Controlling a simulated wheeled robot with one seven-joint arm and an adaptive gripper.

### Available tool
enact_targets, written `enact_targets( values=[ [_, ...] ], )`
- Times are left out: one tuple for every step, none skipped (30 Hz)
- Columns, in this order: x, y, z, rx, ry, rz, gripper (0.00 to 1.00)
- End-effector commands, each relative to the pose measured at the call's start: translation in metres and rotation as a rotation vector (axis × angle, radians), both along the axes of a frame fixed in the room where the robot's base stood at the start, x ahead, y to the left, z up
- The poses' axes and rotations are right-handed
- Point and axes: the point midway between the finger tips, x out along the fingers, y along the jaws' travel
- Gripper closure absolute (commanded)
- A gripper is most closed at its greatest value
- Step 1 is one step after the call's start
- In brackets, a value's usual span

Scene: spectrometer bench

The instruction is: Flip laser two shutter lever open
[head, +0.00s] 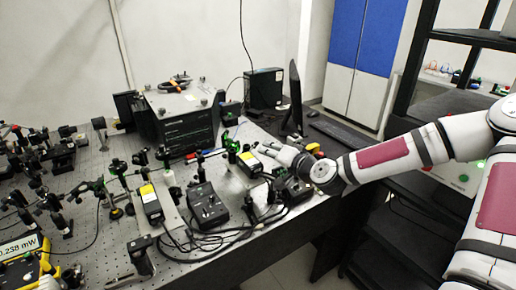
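Two small black boxes with yellow labels, which look like lasers, are on the optical bench. One box (151,204) stands at the front middle, and the other (249,161) is further right, beside the end of my arm. I cannot tell from any marking which is laser two. No shutter lever is clear enough to make out. My gripper (265,149) is at the end of my white arm, reaching in from the right, close to the right-hand box. Its fingers are too small to tell open from shut, or whether they touch anything.
The perforated bench (100,255) is crowded with optic mounts on the left. A black controller (207,205) with loose cables sits in front of my gripper. A large black instrument (183,115), a monitor (295,97) and a keyboard (340,133) stand behind. A yellow power meter (25,262) is front left.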

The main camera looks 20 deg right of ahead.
Motion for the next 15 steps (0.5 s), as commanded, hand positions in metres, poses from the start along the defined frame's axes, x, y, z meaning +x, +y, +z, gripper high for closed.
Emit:
enact_targets(
  values=[
    [0.01,0.004,-0.003,0.001,-0.001,0.002,0.76],
    [0.015,0.006,-0.005,0.001,0.0,0.001,0.76],
    [0.023,0.009,-0.007,0.001,0.0,0.001,0.76],
    [0.028,0.01,-0.008,0.001,0.0,0.0,0.76],
    [0.033,0.011,-0.009,0.001,0.0,0.0,0.76],
    [0.038,0.013,-0.011,0.001,0.0,0.001,0.76],
    [0.043,0.014,-0.012,0.001,0.0,0.0,0.76],
    [0.046,0.016,-0.013,0.0,0.001,0.001,0.76],
    [0.051,0.017,-0.014,0.0,0.001,0.001,0.76],
    [0.054,0.018,-0.015,0.0,0.001,0.001,0.76],
    [0.056,0.019,-0.016,0.0,0.001,0.001,0.76],
    [0.06,0.02,-0.016,0.0,0.001,0.001,0.76],
    [0.061,0.02,-0.017,0.0,0.001,0.001,0.76],
    [0.063,0.021,-0.017,0.0,0.001,0.001,0.76],
    [0.064,0.021,-0.018,0.0,0.001,0.001,0.76]
  ],
)
